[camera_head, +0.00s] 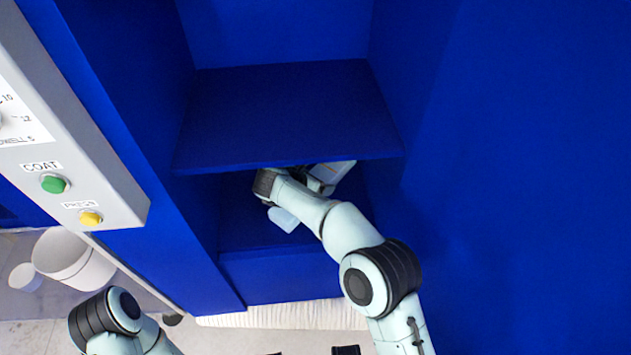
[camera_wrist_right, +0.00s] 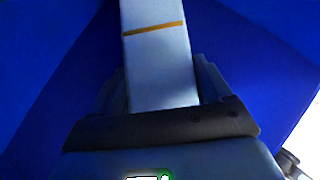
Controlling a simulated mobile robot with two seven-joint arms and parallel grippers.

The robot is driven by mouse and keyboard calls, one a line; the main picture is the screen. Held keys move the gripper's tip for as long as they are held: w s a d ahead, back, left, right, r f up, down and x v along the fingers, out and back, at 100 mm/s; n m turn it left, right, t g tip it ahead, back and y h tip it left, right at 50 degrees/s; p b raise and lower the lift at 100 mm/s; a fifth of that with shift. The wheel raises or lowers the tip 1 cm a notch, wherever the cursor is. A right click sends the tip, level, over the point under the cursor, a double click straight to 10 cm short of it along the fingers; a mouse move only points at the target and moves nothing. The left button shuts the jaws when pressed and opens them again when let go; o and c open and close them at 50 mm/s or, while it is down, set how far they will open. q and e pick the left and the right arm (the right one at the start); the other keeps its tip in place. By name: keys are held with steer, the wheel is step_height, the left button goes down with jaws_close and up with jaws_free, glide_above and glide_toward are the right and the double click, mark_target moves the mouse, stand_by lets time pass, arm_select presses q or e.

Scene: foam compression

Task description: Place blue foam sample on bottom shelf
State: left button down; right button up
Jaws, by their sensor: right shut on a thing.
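The foam sample (camera_wrist_right: 158,60) is a pale grey-blue block with a thin orange stripe, seen between the fingers of my right gripper (camera_wrist_right: 163,95) in the right wrist view. The gripper is shut on it. In the head view my right arm reaches into the compartment below the blue shelf board. There the pale block (camera_head: 338,171) shows beyond my right gripper (camera_head: 319,184), partly hidden by the board's front edge. Whether the block touches the bottom shelf (camera_head: 250,238) cannot be told. My left arm shows at the lower left; its gripper is not in view.
The upper shelf board (camera_head: 285,115) lies close above my right wrist. Blue side walls bound the compartment. A panel (camera_head: 75,150) with a green button (camera_head: 54,184) and a yellow button (camera_head: 91,218) is at the left. A white bin (camera_head: 75,262) stands below it.

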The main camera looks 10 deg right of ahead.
steer(key=shift+f, duration=0.15)
steer(key=o, duration=1.1)
steer(key=shift+c, duration=0.2)
steer(key=shift+a+r, duration=0.1)
steer(key=shift+r, duration=0.2)
steer(key=p+v, duration=0.1)
steer(key=v, duration=0.4)
steer(key=shift+p, duration=0.4)
arm_select(q)
steer(key=w+d+r+t+p, duration=0.1)
steer(key=w+r+t+p, duration=0.1)
steer(key=w+r, duration=0.3)
steer(key=w, duration=0.2)
steer(key=shift+w+t, duration=0.3)
arm_select(e)
steer(key=s+a, duration=0.8)
steer(key=shift+s+a+f, duration=0.15)
steer(key=shift+s+a, duration=0.05)
steer(key=shift+s, duration=0.1)
